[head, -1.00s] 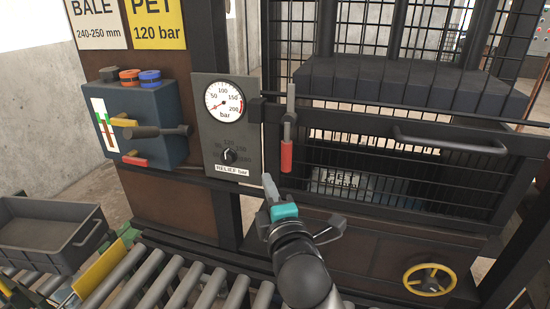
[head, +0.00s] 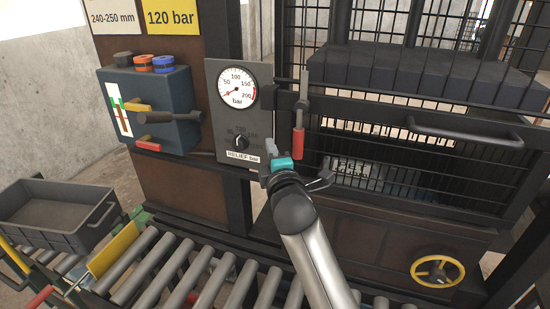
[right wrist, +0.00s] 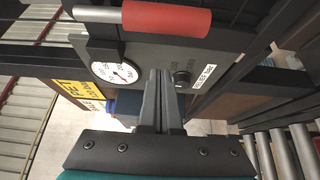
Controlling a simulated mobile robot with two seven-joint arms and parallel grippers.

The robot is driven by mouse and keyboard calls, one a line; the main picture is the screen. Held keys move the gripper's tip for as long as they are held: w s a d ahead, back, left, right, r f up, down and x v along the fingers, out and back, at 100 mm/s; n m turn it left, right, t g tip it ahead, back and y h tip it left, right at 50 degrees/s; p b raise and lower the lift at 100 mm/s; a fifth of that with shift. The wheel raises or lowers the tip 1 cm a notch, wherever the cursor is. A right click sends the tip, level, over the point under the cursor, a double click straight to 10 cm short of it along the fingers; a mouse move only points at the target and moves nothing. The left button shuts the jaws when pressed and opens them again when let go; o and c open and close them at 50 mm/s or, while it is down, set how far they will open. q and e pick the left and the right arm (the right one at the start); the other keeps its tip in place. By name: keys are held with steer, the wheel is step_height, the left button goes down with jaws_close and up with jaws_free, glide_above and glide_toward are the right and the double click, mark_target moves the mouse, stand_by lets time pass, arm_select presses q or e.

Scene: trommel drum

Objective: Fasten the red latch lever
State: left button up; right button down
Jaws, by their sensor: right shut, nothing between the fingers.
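The red latch lever (head: 298,142) hangs with its red grip down on the left post of the mesh door, just right of the gauge panel. Its grey shaft points up. In the right wrist view the red grip (right wrist: 168,17) lies across the top, beyond the fingertips. My right gripper (head: 271,148) is just below and left of the red grip in the head view, in front of the gauge panel's lower right corner. In the right wrist view its fingers (right wrist: 160,75) are together with nothing between them. They appear apart from the lever. My left gripper is not in view.
The gauge panel (head: 238,110) with dial and relief knob (head: 241,142) is beside the lever. The mesh door has a bar handle (head: 450,132). A blue valve box (head: 165,108) with levers is left. Rollers (head: 190,262), a grey crate (head: 50,208) and a yellow handwheel (head: 437,271) are lower.

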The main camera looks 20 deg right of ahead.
mark_target(301, 131)
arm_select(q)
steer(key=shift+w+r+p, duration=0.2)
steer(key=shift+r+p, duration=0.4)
arm_select(e)
steer(key=shift+s+d, duration=0.3)
steer(key=shift+d, duration=0.65)
steer(key=shift+s+d, duration=0.25)
steer(key=shift+d, duration=0.65)
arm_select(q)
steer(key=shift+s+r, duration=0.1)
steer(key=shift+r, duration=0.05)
